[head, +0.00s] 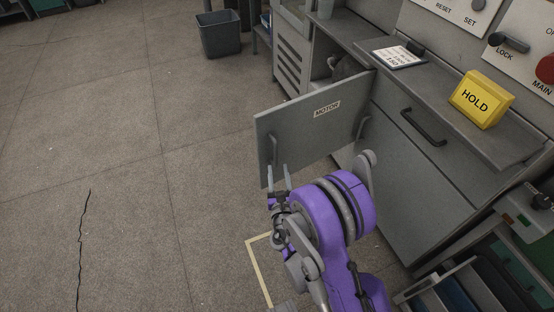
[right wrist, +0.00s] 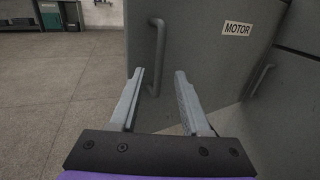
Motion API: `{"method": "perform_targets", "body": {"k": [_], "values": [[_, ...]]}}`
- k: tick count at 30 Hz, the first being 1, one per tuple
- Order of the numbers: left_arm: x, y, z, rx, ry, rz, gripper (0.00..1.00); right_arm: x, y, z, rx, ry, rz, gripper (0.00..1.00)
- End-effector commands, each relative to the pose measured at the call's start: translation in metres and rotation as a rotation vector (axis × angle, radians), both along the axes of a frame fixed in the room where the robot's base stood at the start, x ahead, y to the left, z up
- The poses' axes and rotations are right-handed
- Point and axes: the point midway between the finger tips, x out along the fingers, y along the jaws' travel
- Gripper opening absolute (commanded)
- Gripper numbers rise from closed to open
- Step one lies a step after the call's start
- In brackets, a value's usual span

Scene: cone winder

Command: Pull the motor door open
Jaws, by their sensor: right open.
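The grey motor door (head: 310,125), labelled MOTOR, stands swung open from the cabinet front in the head view, and the dark inside shows behind its top edge. Its bar handle (head: 273,149) is near the free edge. My right gripper (head: 278,172) is by that handle, just below it in the picture. In the right wrist view the open fingers (right wrist: 160,78) point at the door (right wrist: 200,70), with the handle (right wrist: 157,55) ahead of and between them. I cannot tell if a finger touches it. My left gripper is not in view.
A yellow HOLD block (head: 482,98) and a white card (head: 392,57) sit on the cabinet ledge. A drawer front with a dark handle (head: 423,127) is right of the door. A grey bin (head: 219,34) stands at the back. The floor to the left is clear.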

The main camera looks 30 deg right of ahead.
Motion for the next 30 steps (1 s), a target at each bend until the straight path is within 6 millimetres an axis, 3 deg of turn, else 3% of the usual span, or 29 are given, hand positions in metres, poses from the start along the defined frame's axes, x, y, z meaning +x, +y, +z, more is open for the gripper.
{"method": "perform_targets", "body": {"k": [8, 25, 30], "values": [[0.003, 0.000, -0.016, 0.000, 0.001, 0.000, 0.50, -0.027, 0.011, -0.001, 0.001, 0.000, 0.001, 0.47], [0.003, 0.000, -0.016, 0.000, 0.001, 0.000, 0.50, -0.028, 0.010, 0.001, 0.007, -0.002, -0.002, 0.47], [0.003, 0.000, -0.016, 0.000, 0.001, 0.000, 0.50, -0.033, -0.004, 0.013, 0.198, -0.037, -0.070, 0.47]]}}
